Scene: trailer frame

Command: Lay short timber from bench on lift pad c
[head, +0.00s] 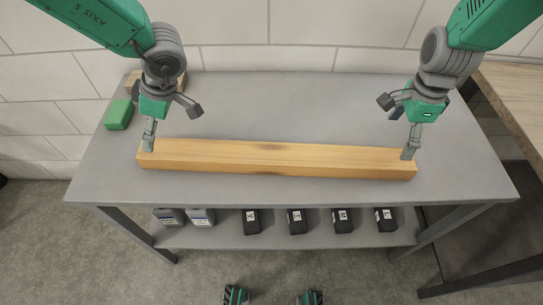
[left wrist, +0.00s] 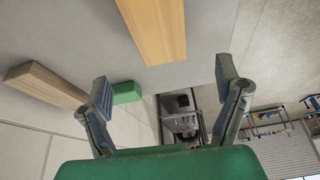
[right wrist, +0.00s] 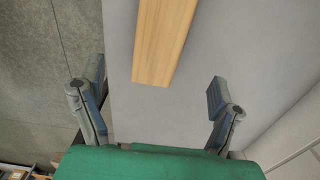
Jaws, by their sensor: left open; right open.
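A pale timber (head: 275,160) with a dark patch lies lengthwise across the grey bench (head: 290,105). My left gripper (head: 170,122) is open and empty by its left end; one finger overlaps that end in the head view. My right gripper (head: 398,124) is open and empty by its right end, one finger overlapping it likewise. In the left wrist view the timber (left wrist: 155,28) shows ahead of the spread fingers (left wrist: 165,85); in the right wrist view its end (right wrist: 160,50) lies ahead between the fingers (right wrist: 155,85). Contact cannot be told. I cannot identify lift pad c.
A second wood piece (left wrist: 45,85) lies at the bench's back left, partly behind my left gripper in the head view. A green block (head: 118,114) sits beside it. The lower shelf holds several dark packs (head: 297,221) and grey containers. A wooden top (head: 520,95) stands right.

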